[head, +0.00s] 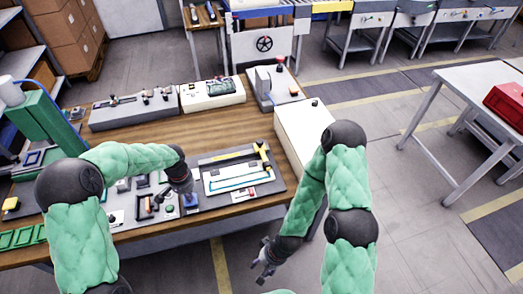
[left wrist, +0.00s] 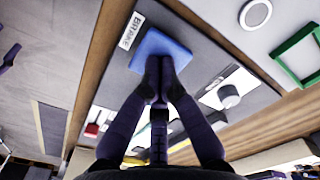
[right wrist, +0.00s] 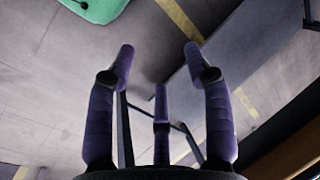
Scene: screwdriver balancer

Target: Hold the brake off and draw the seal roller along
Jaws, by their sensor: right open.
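My left gripper (head: 188,203) is over the front of the workbench. In the left wrist view its fingertips (left wrist: 160,80) are together and meet a blue pad (left wrist: 163,48) beside a label reading BRAKE (left wrist: 132,30). The pad also shows below the gripper in the head view (head: 191,200). I cannot tell how hard the tips press. A grey board (head: 213,158) right of it carries a white plate with a blue strip (head: 232,181) and a yellow and black tool (head: 263,156), possibly the seal roller. My right gripper (head: 263,262) is open and empty, beside the bench over the floor.
Small fixtures (head: 148,205) crowd the bench front left of the board. A grey control unit (head: 135,108) and a white unit (head: 212,93) stand at the bench back. A white cabinet (head: 300,130) adjoins the bench's right end.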

